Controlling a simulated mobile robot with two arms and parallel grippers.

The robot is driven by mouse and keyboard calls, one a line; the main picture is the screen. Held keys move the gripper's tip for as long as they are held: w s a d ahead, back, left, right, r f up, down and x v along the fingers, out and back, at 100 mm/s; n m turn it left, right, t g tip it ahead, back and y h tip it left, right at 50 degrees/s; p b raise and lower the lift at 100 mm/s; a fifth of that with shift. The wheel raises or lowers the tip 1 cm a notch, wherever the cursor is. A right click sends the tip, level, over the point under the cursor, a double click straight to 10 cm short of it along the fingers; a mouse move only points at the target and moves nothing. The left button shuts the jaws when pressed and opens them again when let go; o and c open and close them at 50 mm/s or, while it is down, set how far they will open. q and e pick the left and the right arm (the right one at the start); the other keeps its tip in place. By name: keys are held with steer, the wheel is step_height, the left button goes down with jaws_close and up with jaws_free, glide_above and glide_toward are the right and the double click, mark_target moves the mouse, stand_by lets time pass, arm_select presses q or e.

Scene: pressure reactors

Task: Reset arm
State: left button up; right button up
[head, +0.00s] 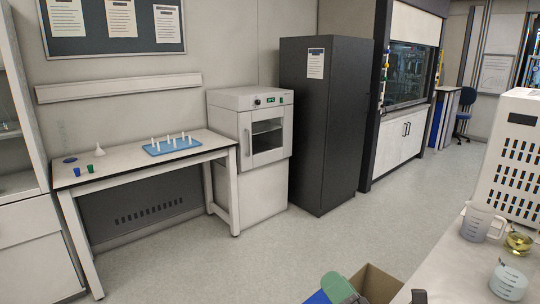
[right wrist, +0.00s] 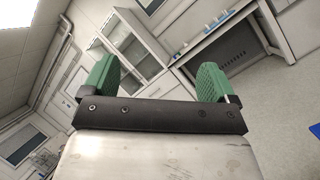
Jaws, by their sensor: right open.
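My right gripper (right wrist: 158,75) is open, with its two green finger pads wide apart and nothing between them in the right wrist view. In the head view only a small green part of it (head: 337,286) shows at the bottom edge, in front of an open cardboard box (head: 382,284). The rest of it is cut off by the frame. My left gripper is in neither view.
A side table (head: 205,138) with a blue rack (head: 171,146) stands at the left wall, beside a white oven (head: 262,103) and a dark cabinet (head: 318,150). A bench with beakers (head: 508,281) is close at right. The middle floor is clear.

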steer(key=s+d+f+m+g+h, duration=0.2)
steer(key=s+d+f+m+h, duration=0.4)
steer(key=m, duration=0.5)
steer(key=s+d+f+m+g+h, duration=0.1)
steer(key=d+f+m+g+h, duration=0.2)
steer(key=f+m+h, duration=0.7)
steer(key=s+f+m+g+y, duration=0.2)
steer(key=s+f+m+g, duration=0.25)
steer(key=s, duration=0.45)
steer(key=s+f+m+g+y, duration=0.25)
steer(key=s+m+g, duration=0.3)
steer(key=s, duration=0.35)
step_height(320, 180, down, 26)
steer(key=r+g, duration=0.1)
steer(key=s+d+f+n+g+h, duration=0.1)
steer(key=s+d+f, duration=0.1)
steer(key=s+f, duration=1.4)
steer(key=shift+s+f+g, duration=0.2)
steer(key=shift+f+g, duration=0.1)
